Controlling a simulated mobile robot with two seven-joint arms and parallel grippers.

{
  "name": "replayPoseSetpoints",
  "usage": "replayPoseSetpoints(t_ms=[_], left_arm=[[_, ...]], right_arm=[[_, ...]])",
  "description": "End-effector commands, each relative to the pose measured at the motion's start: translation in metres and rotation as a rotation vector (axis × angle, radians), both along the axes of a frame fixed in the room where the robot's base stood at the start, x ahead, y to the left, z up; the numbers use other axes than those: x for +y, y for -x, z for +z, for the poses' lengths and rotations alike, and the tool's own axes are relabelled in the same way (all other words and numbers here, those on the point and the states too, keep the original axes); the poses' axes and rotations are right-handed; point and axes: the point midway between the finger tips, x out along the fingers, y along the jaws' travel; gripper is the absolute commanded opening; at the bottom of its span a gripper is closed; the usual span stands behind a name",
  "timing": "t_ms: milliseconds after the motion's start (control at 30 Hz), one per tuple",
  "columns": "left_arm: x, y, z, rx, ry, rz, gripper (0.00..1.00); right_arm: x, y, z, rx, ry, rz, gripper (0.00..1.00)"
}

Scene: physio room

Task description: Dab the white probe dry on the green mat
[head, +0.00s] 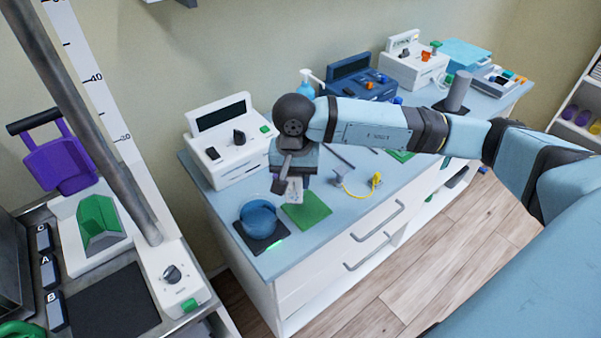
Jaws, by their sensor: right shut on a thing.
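My right gripper (287,186) reaches in from the right and points down over the front left part of the blue-topped counter. It is shut on the white probe (296,189), which shows only in part beside and below the fingers. The green mat (306,211) lies flat on the counter, just below and to the right of the gripper. The probe's lower end is close to the mat's back left edge; I cannot tell if they touch. My left gripper is not in view.
A blue bowl (258,217) stands on a dark pad left of the mat. A white device (228,143) with a dark screen stands behind it. A yellow-ended thing with a cable (376,179) lies to the right. More devices, including a blue one (359,79), line the wall.

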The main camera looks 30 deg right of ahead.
Motion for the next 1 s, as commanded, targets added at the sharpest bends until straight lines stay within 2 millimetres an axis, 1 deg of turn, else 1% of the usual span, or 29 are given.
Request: replayPoseSetpoints(t_ms=[33, 100, 200, 300, 400, 500, 667, 1000], left_arm=[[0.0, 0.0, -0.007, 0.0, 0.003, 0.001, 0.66], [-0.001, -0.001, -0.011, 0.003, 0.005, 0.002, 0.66], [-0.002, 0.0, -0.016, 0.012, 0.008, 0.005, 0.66], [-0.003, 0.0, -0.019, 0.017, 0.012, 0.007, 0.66], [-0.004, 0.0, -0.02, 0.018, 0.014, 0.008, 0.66], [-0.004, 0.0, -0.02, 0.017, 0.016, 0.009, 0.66], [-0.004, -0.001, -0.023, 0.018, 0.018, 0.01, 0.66], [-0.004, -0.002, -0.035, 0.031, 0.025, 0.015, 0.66]], right_arm=[[-0.008, -0.002, -0.008, 0.003, -0.001, -0.135, 0.13], [-0.017, -0.005, -0.009, 0.002, -0.001, -0.324, 0.13], [-0.029, -0.007, -0.011, 0.004, 0.0, -0.554, 0.13], [-0.038, -0.009, -0.012, 0.005, 0.001, -0.722, 0.13], [-0.044, -0.01, -0.012, 0.005, 0.002, -0.818, 0.13], [-0.046, -0.011, -0.013, 0.005, 0.003, -0.856, 0.13], [-0.046, -0.01, -0.021, 0.005, 0.004, -0.858, 0.13], [-0.046, -0.01, -0.055, 0.006, 0.004, -0.855, 0.13]])
